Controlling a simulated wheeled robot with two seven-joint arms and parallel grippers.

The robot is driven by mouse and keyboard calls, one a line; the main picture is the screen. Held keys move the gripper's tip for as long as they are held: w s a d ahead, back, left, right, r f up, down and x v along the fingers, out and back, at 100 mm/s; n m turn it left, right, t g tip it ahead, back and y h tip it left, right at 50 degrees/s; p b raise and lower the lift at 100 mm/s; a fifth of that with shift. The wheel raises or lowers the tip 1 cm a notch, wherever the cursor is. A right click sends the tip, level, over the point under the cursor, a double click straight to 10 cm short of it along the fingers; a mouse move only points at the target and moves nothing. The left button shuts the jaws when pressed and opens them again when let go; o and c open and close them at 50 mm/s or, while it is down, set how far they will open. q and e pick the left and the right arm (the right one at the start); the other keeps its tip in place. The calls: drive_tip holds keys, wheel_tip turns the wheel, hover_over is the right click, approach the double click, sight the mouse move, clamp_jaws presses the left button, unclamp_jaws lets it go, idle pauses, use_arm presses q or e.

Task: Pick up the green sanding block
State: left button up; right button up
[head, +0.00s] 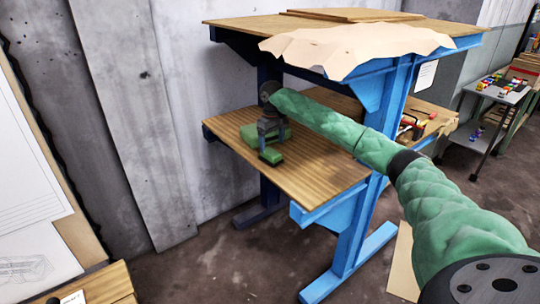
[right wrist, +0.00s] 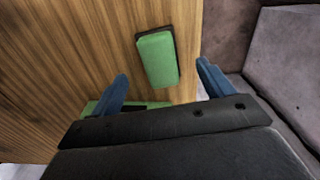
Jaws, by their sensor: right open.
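The green sanding block (right wrist: 157,58), with a dark edge, lies on the wooden shelf in the right wrist view. It lies just beyond the gap between the blue fingers of my right gripper (right wrist: 163,74). The gripper is open, with nothing between its fingers. A second green piece (right wrist: 148,105) lies nearer and is partly hidden by the gripper. In the head view my right gripper (head: 268,140) points down over the lower shelf, with one green piece (head: 250,135) behind it and another (head: 271,157) by its fingers. I cannot tell which is which there. My left gripper is not in view.
The lower shelf (head: 315,175) belongs to a blue-framed workbench and its left part is mostly clear. The upper top (head: 235,23) with a torn-edged sheet (head: 350,48) overhangs it. Tools (head: 410,124) lie at the shelf's right. A concrete wall (head: 190,100) stands behind.

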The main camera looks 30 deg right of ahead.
sight(271, 151)
drive_tip(key=shift+w+f, duration=0.1)
drive_tip(key=shift+f, duration=0.3)
drive_tip(key=shift+w+f+p, duration=0.2)
drive_tip(key=shift+f+p, duration=0.1)
drive_tip(key=shift+f, duration=0.3)
drive_tip(key=shift+w+f+p, duration=0.15)
drive_tip(key=shift+f+p, duration=0.1)
drive_tip(key=shift+f, duration=0.35)
drive_tip(key=shift+s+f, duration=0.1)
drive_tip(key=shift+f, duration=1.3)
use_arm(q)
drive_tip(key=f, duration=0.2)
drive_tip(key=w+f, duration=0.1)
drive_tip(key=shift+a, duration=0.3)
use_arm(e)
drive_tip(key=c, duration=1.1)
